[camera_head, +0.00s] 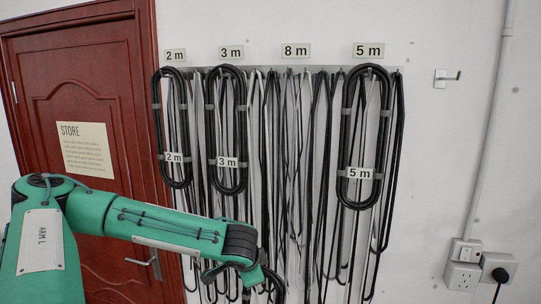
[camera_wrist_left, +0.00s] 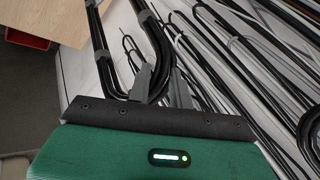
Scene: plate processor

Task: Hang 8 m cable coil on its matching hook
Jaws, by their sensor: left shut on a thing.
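My left gripper (camera_wrist_left: 160,88) is shut on a black cable coil (camera_wrist_left: 103,62) with grey ties, seen in the left wrist view. Its fingers close on the lower bend. In the head view my left arm reaches in from the left, and its wrist hides the fingers; a black loop (camera_head: 272,284) shows just beyond it at the bottom. No length tag can be read on the held coil. The 8 m label (camera_head: 296,50) is on the wall above the hook rail (camera_head: 300,69), where no tagged coil hangs. My right gripper is not in view.
Tagged coils hang under their labels: 2 m (camera_head: 174,125), 3 m (camera_head: 226,130) and 5 m (camera_head: 361,140). Many loose black and grey cables hang between them. A red-brown door (camera_head: 75,80) is at left; a separate wall hook (camera_head: 447,78) and sockets (camera_head: 463,275) are at right.

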